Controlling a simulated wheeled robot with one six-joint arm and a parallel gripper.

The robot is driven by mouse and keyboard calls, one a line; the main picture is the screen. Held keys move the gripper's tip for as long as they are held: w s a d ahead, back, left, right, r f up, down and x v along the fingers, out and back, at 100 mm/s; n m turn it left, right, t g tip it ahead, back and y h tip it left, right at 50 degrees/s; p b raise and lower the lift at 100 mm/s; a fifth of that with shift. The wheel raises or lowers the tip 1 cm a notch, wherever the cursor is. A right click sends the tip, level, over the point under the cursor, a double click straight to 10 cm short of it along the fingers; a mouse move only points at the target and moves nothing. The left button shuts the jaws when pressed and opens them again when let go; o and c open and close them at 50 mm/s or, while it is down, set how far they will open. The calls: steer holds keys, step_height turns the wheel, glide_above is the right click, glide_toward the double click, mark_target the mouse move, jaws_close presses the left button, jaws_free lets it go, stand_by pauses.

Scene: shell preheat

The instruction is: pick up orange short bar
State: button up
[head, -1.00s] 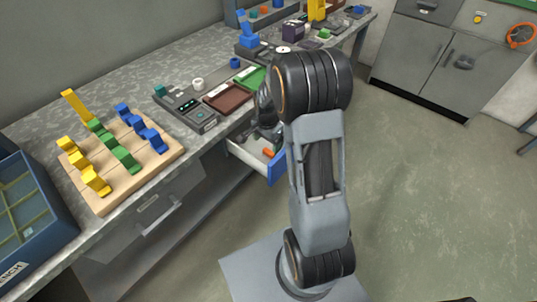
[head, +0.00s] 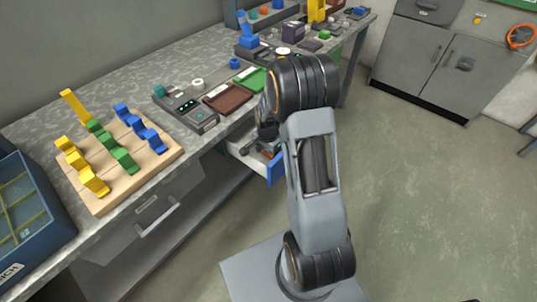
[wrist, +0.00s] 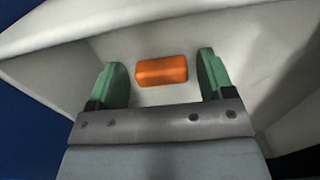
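The orange short bar (wrist: 162,70) lies on the white floor of the open drawer (wrist: 130,45). In the wrist view it sits between the two green fingers of my gripper (wrist: 160,80), with a gap on each side. My gripper is open and empty. In the head view my gripper (head: 252,146) reaches down into the drawer with the blue front (head: 277,168). The bar is mostly hidden behind my arm and gripper there.
The drawer walls stand close around my gripper. On the worktop above are a wooden board (head: 112,190) with yellow, green and blue pieces, a grey device (head: 187,108), a brown tray (head: 228,98) and a green tray (head: 250,78). A blue bin (head: 40,215) is at the left.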

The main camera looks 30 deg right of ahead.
steer(key=c, duration=0.8)
